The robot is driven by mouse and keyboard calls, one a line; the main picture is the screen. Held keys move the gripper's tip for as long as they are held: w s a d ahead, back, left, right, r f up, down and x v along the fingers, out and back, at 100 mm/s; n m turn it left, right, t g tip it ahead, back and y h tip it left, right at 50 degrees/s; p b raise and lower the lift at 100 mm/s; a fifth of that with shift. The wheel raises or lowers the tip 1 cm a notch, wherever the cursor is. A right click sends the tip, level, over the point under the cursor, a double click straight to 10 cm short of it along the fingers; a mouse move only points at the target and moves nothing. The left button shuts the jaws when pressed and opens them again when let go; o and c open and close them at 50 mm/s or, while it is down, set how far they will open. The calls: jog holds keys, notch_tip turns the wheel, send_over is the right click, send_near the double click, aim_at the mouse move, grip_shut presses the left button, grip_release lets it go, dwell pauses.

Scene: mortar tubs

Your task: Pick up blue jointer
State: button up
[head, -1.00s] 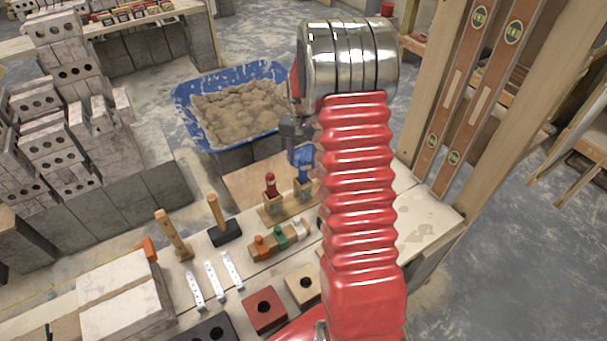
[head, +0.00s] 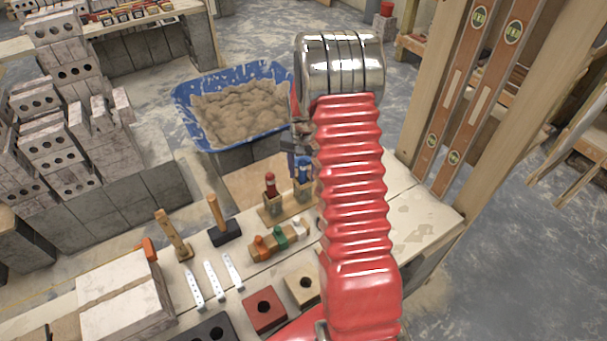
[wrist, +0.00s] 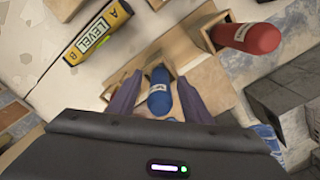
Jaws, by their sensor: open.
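The blue jointer (head: 303,170) stands upright in a wooden holder on the bench, to the right of a red-handled one, in the head view. In the wrist view the blue jointer (wrist: 159,92) lies between the two fingers of my gripper (wrist: 152,95). The fingers are open, one on each side of it, with a visible gap. In the head view my gripper (head: 297,152) is just above the blue handle, partly hidden by my arm. The jointer's lower part is hidden in its holder.
The red-handled tool (head: 270,185) stands close beside it, also in the wrist view (wrist: 248,38). A yellow level (wrist: 98,33) lies at the upper left there. A blue mortar tub (head: 238,105) stands behind.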

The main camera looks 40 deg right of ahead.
jog(key=shift+c, duration=0.6)
grip_shut()
dwell(0.3)
